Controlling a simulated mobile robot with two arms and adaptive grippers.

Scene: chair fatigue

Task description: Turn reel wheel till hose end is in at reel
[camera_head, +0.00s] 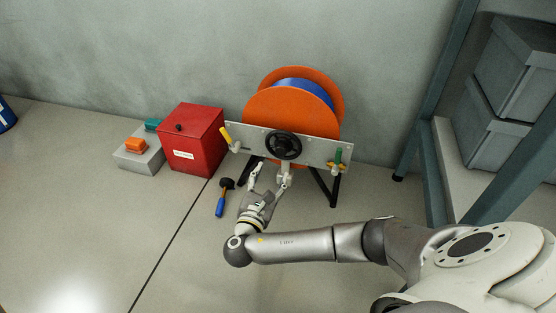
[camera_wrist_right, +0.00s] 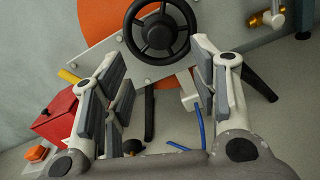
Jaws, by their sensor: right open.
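The hose reel has orange discs (camera_head: 290,110) with blue hose (camera_head: 303,88) wound between them, on a stand with a grey front plate (camera_head: 318,149). The black reel wheel (camera_head: 283,146) is on that plate. It also shows at the top of the right wrist view (camera_wrist_right: 157,28). A piece of blue hose (camera_wrist_right: 200,126) hangs below a white block under the plate; its end is hidden behind my gripper. My right gripper (camera_head: 270,177) is open, just below and in front of the wheel, apart from it. My left gripper is out of view.
A yellow-handled valve (camera_head: 226,135) and a green-handled valve (camera_head: 338,157) flank the wheel. A red box (camera_head: 192,139) stands left, near a grey block with orange and teal pieces. A blue-handled hammer (camera_head: 221,203) lies on the floor. A shelf with grey boxes (camera_head: 505,90) is at right.

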